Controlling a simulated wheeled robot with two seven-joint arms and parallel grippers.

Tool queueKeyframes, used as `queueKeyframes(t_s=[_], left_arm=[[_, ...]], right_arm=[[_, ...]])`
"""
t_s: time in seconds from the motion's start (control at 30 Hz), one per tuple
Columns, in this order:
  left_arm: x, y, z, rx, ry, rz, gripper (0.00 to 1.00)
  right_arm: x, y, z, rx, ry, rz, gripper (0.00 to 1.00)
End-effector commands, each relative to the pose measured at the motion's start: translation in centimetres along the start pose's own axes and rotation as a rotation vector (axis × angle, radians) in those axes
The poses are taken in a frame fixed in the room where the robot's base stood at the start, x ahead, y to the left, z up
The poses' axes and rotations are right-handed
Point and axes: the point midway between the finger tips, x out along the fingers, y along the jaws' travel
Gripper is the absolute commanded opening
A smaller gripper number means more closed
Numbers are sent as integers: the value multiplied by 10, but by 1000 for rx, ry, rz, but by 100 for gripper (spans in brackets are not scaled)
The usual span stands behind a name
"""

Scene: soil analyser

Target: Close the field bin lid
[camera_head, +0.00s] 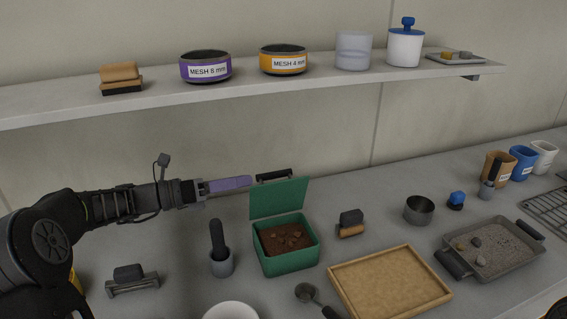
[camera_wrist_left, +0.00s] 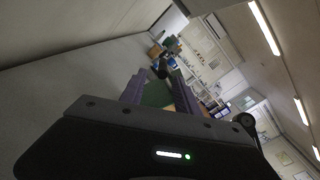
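The green field bin (camera_head: 286,258) stands on the bench with brown soil and lumps inside. Its green lid (camera_head: 279,199) is open, standing up at the back, with a black handle (camera_head: 273,175) on its top edge. My left gripper (camera_head: 249,183) reaches in from the left, its purple fingers pointing right, just left of the lid's upper part. In the left wrist view its two fingers (camera_wrist_left: 160,78) are apart, with a green surface (camera_wrist_left: 157,94), probably the lid, showing beyond them. Contact with the lid cannot be told.
A shelf (camera_head: 150,97) with sieves runs above.

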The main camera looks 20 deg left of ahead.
Motion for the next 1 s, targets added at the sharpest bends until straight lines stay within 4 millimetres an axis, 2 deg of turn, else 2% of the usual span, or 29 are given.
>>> queueKeyframes(t_s=[0.13, 0.57, 0.77, 1.0], left_arm=[[-4, -4, 0, -114, -3, -28, 38], [0, -5, -1, -124, -2, -31, 38], [22, -6, -1, -125, -1, -32, 38], [59, -7, 0, -124, -2, -32, 38]], right_arm=[[-3, -1, 0, 0, -1, 0, 36], [-3, -1, 0, 0, -1, 0, 36], [-5, -2, 0, 0, -1, 0, 36], [-7, -3, 0, 0, -1, 0, 36]])
